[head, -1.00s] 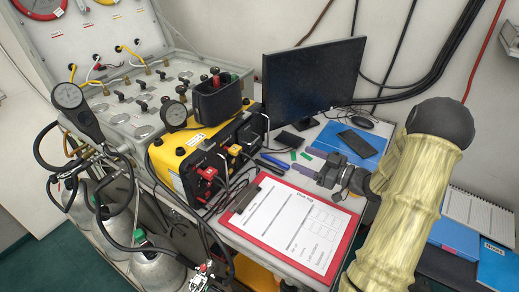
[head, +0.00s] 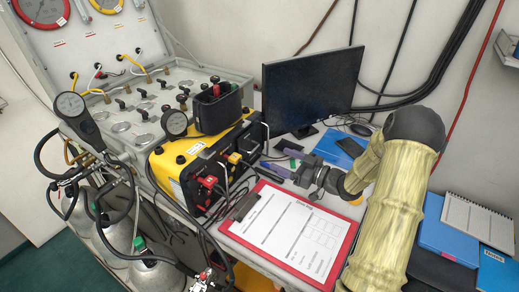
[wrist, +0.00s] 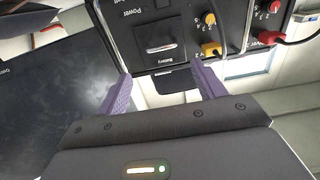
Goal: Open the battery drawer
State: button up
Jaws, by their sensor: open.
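The yellow and black power unit (head: 205,160) stands on the bench in the head view. Its black front panel (wrist: 135,22) fills the top of the wrist view. The battery drawer (wrist: 162,36) is a dark square front with a thin ridge, above the label "Battery", and looks shut. My gripper (wrist: 160,72) is open and empty, its two purple fingers pointing at the panel just below the drawer, one to each side. In the head view my gripper (head: 288,162) is just right of the unit. The remaining gap to the panel is hard to judge.
Red and yellow connectors (wrist: 209,35) with cables sit right of the drawer. A clipboard (head: 290,228) lies in front of my gripper. The monitor (head: 312,85) stands behind it. A phone (head: 350,147) and blue folder lie to its right.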

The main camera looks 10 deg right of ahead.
jog(key=p+x, duration=0.1)
jog(key=x, duration=0.8)
jog(key=shift+w+a, duration=0.25)
